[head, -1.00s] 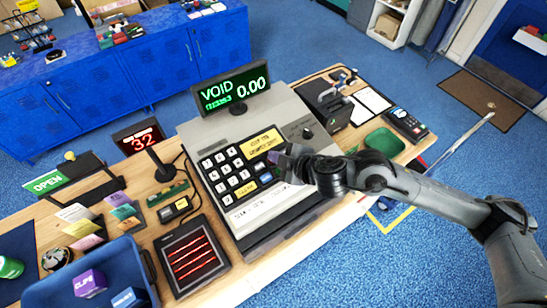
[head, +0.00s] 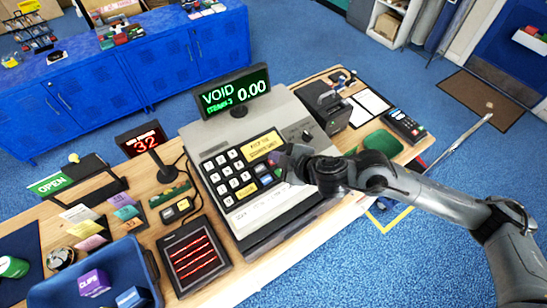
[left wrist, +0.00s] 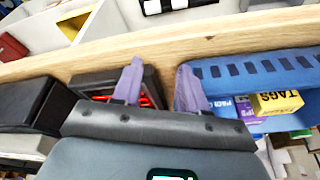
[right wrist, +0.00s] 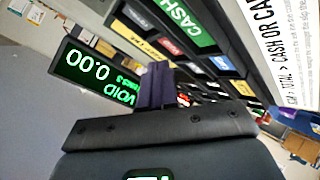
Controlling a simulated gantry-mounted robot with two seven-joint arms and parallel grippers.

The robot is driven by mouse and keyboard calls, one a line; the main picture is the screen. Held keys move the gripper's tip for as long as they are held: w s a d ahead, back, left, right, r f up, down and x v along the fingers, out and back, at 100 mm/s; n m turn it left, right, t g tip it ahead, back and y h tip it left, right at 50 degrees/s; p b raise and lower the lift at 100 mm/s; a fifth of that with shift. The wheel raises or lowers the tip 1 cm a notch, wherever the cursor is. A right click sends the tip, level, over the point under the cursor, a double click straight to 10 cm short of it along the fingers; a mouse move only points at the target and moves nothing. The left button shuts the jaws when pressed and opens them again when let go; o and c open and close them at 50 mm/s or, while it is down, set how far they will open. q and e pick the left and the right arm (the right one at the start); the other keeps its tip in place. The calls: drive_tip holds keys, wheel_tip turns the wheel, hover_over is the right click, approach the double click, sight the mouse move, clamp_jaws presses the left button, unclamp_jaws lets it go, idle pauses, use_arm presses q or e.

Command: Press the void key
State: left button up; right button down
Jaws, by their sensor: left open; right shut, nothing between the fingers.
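The cash register (head: 290,206) stands on the wooden counter, with a keypad (head: 229,175) of white number keys and coloured keys at its right. Its display (head: 231,90) reads VOID and 0.00 in green; the display also shows in the right wrist view (right wrist: 98,77). My right gripper (head: 284,158) is shut and empty, over the right part of the keypad beside a red key (head: 261,168). My left gripper (left wrist: 157,85) is open and empty.
A card terminal (head: 404,125) and green tray (head: 383,143) lie right of the register. A red-lit scanner (head: 193,255), a small display reading 32 (head: 141,139) and a blue bin (head: 145,258) stand left. My right arm crosses the counter's right side.

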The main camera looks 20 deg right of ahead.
drive_tip(key=shift+r, duration=0.15)
drive_tip(key=r+p, duration=0.2)
drive_tip(key=s+r+p, duration=0.1)
drive_tip(key=r+p, duration=0.1)
drive_tip(key=p, duration=0.1)
drive_tip(key=shift+d+r, duration=0.15)
drive_tip(key=shift+r, duration=0.15)
idle(0.6)
drive_tip(key=shift+s, duration=0.1)
